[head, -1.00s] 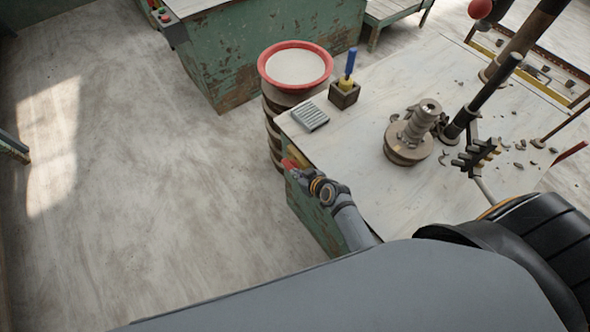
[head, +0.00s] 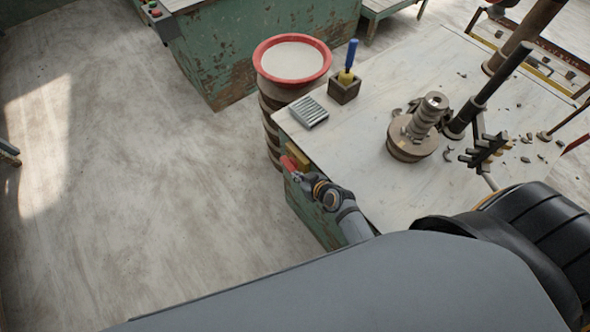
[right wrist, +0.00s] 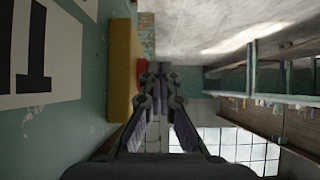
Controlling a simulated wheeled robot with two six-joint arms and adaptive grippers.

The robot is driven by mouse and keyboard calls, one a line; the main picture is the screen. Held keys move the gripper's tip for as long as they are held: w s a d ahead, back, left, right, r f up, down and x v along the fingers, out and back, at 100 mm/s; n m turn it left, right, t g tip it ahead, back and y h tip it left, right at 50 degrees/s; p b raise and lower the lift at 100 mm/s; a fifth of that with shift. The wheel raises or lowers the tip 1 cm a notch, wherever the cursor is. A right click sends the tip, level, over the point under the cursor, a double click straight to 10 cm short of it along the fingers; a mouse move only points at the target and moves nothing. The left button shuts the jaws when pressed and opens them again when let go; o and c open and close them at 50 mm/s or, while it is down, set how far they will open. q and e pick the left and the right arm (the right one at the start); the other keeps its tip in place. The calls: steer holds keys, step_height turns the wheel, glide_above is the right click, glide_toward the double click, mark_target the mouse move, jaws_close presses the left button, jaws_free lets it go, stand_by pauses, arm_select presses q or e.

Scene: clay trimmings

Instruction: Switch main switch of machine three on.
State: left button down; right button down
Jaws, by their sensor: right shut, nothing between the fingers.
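The machine's main switch has a yellow housing (head: 299,156) and a red part (head: 288,165) on the green side of the near machine, below the table edge. In the right wrist view the yellow housing (right wrist: 123,60) is close on the left, with the red part (right wrist: 142,72) beside the fingertips. My right gripper (head: 297,176) is shut and empty, its tips at the red part; contact cannot be told. In the right wrist view its fingers (right wrist: 156,70) point ahead. A plate with a black "1" (right wrist: 33,45) is on the green panel. My left gripper is not in view.
The machine's table (head: 355,145) carries a grey ribbed block (head: 308,112), a small box (head: 344,91) with a blue-handled tool, and a stepped clay piece (head: 413,135). A red-rimmed tub (head: 325,62) stands beside it. Open floor (head: 130,190) lies to the left.

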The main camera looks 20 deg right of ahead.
steer(key=shift+f+b, duration=0.4)
steer(key=shift+f, duration=0.15)
steer(key=shift+w+f+b, duration=0.1)
steer(key=shift+f+b, duration=0.8)
steer(key=shift+f, duration=0.05)
steer(key=shift+r, duration=0.1)
stand_by(0.8)
